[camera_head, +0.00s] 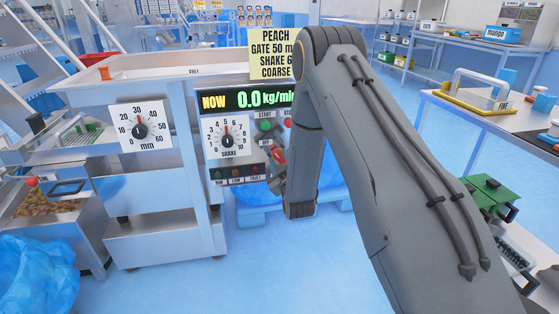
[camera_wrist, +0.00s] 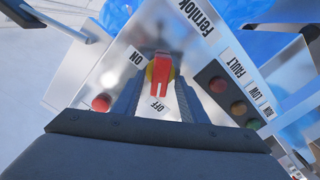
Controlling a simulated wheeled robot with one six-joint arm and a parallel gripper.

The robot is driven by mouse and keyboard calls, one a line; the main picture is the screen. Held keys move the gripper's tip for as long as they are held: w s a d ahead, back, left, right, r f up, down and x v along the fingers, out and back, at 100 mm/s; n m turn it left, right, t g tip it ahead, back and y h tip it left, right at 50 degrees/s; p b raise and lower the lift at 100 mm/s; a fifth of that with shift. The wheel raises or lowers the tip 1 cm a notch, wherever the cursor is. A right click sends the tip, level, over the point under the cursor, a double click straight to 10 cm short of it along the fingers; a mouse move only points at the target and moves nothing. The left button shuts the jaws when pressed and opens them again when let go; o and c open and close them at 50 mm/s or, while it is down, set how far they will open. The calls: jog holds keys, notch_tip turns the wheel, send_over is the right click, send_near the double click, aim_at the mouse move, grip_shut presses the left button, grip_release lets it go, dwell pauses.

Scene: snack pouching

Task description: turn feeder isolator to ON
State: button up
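The feeder isolator is a red handle (camera_head: 278,155) on the control panel, partly covered by my arm in the head view. In the wrist view the red handle (camera_wrist: 162,72) sits on a yellow base, its forked end towards the OFF label (camera_wrist: 159,105). The ON label (camera_wrist: 135,57) is to its upper left. My gripper (camera_wrist: 165,68) has its fingers apart, one on each side of the handle. I cannot tell whether they touch it. In the head view my gripper (camera_head: 276,181) is a small dark shape beside the panel, mostly hidden.
The panel carries a SHAKE dial (camera_head: 227,137), a display (camera_head: 245,101) reading 0.0 kg/min, and a green START button (camera_head: 265,125). RUN, LOW and FAULT lamps (camera_wrist: 237,107) are close to the right finger.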

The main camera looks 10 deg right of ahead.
grip_shut()
jog(key=shift+m, duration=0.3)
jog(key=m+p, duration=0.1)
jog(key=m, duration=0.3)
jog(key=shift+d, duration=0.15)
jog(key=m, duration=0.5)
jog(key=shift+d+p, duration=0.15)
jog(key=shift+p, duration=0.25)
jog(key=m, duration=0.4)
jog(key=shift+d+p, duration=0.1)
jog(key=shift+p, duration=0.2)
jog(key=shift+d+f+m, duration=0.1)
jog(key=shift+m, duration=2)
